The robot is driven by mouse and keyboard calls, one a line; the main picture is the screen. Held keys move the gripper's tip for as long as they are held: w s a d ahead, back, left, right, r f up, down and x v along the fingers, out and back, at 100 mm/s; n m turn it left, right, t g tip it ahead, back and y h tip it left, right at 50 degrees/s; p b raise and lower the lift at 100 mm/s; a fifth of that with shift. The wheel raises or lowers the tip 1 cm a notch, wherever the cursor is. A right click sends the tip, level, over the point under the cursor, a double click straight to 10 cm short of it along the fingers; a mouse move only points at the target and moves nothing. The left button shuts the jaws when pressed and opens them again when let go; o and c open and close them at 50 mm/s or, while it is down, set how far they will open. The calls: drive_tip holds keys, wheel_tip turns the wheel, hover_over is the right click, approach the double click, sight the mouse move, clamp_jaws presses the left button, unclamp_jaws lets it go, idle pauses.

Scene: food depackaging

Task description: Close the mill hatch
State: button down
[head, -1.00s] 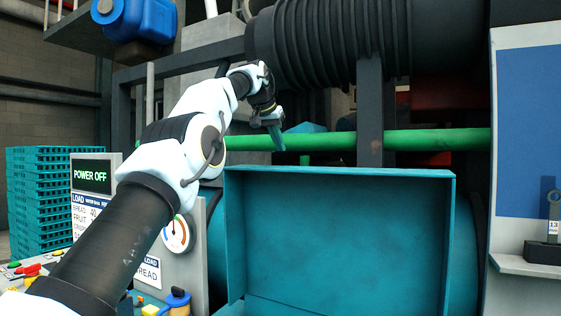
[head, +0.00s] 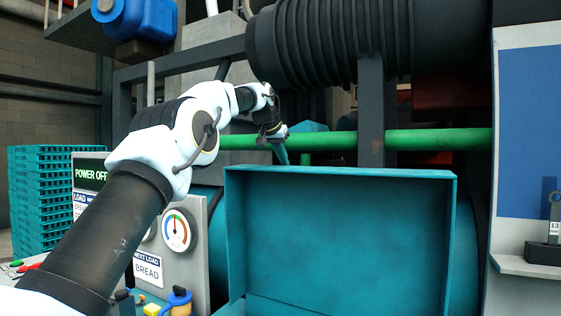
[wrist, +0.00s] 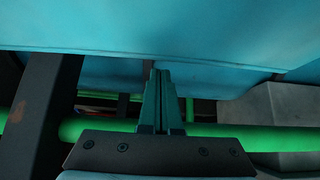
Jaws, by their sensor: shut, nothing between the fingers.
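The mill hatch (head: 340,235) is the large teal panel with raised side walls in the middle of the head view. It stands open and upright, its inner face towards me. My gripper (head: 284,160) is just behind and above its top edge, left of the middle, with the fingers pointing down. In the wrist view a broad teal surface (wrist: 170,30) fills the top, and my gripper (wrist: 162,75) points towards it with its two teal fingers together and nothing between them. I cannot tell whether the fingertips touch the hatch.
A green pipe (head: 440,140) runs across behind the hatch, with a dark upright post (head: 370,110) beside it. A control panel with a gauge (head: 176,232) stands at the left. Teal crates (head: 40,195) are stacked farther left. A thick black ribbed hose (head: 320,45) hangs above.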

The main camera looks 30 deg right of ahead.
drive_tip(key=shift+s+a, duration=0.55)
drive_tip(key=shift+a, duration=0.35)
drive_tip(key=shift+f, duration=0.1)
